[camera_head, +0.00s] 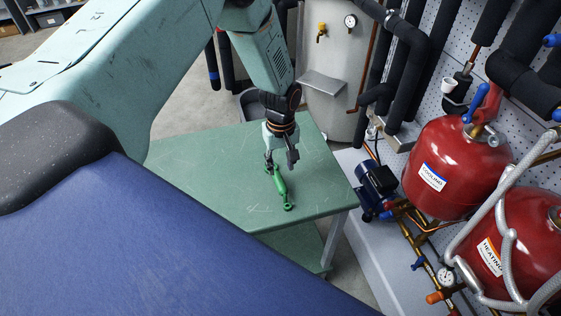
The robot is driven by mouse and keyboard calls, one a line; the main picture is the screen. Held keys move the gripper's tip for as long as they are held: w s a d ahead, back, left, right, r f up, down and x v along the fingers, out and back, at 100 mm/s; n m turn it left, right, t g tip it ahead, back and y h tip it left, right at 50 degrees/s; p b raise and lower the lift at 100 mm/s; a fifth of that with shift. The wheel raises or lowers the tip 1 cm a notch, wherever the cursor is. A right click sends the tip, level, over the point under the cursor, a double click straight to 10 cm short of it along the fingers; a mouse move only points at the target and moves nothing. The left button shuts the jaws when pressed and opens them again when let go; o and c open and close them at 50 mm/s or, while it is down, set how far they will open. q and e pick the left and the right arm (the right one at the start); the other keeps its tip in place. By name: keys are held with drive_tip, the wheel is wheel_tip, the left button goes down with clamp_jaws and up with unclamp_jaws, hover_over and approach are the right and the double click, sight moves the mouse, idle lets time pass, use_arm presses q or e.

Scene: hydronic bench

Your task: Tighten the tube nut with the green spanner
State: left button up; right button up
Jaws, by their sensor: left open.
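The green spanner (281,187) lies on the green bench top (230,180), its near end pointing toward the bench's front edge. My left gripper (280,164) points down right over the spanner's far end, with its fingers apart. I cannot tell whether the fingers touch the spanner. I cannot make out the tube nut among the pipework. My right gripper is not in view.
Red tanks labelled cooling (440,160) and heating (510,235) stand at the right, with a blue pump (377,187), brass pipework and braided hoses. A pale cylinder (333,70) stands behind the bench. The bench top around the spanner is clear.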

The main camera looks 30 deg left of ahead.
sight(280, 179)
use_arm(q)
drive_tip(key=shift+s+a+f+b, duration=0.15)
drive_tip(key=shift+s+f+b, duration=0.05)
drive_tip(key=shift+f+b, duration=0.3)
wheel_tip(280, 179, down, 5)
drive_tip(key=b, duration=0.4)
drive_tip(key=shift+w, duration=0.15)
wheel_tip(280, 179, down, 2)
drive_tip(key=b, duration=0.3)
drive_tip(key=c, duration=0.4)
drive_tip(key=shift+r, duration=0.1)
clamp_jaws()
